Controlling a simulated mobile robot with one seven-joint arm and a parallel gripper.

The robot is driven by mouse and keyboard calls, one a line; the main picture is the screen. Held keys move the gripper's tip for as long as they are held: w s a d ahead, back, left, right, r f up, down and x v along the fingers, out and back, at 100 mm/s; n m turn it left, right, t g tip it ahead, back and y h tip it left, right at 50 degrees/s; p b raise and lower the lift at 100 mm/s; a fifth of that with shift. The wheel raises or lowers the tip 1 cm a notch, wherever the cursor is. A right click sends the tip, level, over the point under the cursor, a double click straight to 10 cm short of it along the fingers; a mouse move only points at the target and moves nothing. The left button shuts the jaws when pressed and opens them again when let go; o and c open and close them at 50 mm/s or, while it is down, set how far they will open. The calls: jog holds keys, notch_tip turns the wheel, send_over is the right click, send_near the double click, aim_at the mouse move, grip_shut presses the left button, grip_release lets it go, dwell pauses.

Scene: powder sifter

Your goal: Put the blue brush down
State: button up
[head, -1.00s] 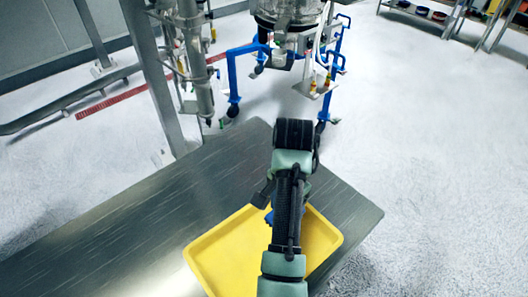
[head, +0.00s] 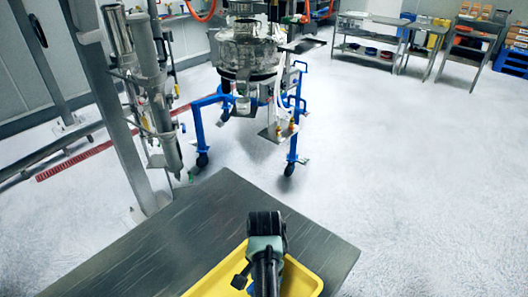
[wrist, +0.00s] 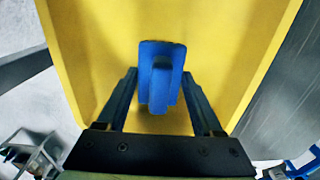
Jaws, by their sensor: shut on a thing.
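The blue brush (wrist: 160,78) is in the middle of the wrist view, between the two dark fingers of my gripper (wrist: 160,75). My gripper is shut on it. The yellow tray (wrist: 90,35) fills the view behind the brush, so the brush is over the tray. I cannot tell whether the brush touches the tray floor. In the head view the yellow tray (head: 212,282) is at the bottom edge, partly hidden by my arm. Only a small bit of blue shows there beside the arm.
The tray is on a grey metal table (head: 165,235), with bare tabletop to its left and right. A sifter machine (head: 247,60) on a blue wheeled frame stands beyond the table. A metal post (head: 105,110) rises at the left. Shelves (head: 370,40) stand far off.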

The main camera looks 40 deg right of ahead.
jog(key=shift+f, duration=0.1)
jog(key=o, duration=1.3)
notch_tip(320, 180, up, 12)
